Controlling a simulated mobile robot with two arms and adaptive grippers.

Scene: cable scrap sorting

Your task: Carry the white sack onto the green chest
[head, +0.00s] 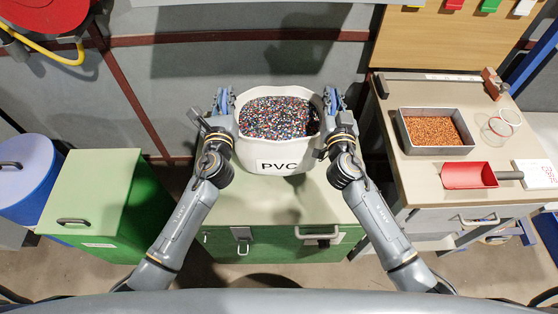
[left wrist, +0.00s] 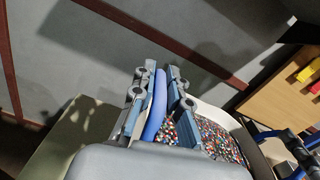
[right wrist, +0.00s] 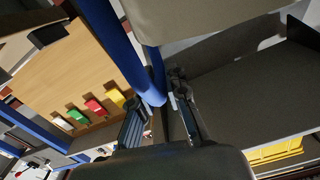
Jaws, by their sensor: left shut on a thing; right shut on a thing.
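The white sack (head: 286,185), marked PVC and full of mixed coloured granules, is upright between my two grippers in the head view. My left gripper (head: 222,100) is shut on a blue strap at the sack's left rim; the left wrist view shows this strap (left wrist: 155,106) between the fingers. My right gripper (head: 334,100) is shut on the sack's right side; its grip is unclear in the right wrist view. The green chest (head: 320,212), with a pale green lid, lies below the sack. The sack overlaps the lid's back part; I cannot tell whether they touch.
A green bin (head: 92,180) and a blue drum (head: 25,185) stand left. The workbench (head: 415,175) on the right holds a tray of copper granules (head: 403,133) and a red scoop (head: 468,176). The chest's front lid area looks clear.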

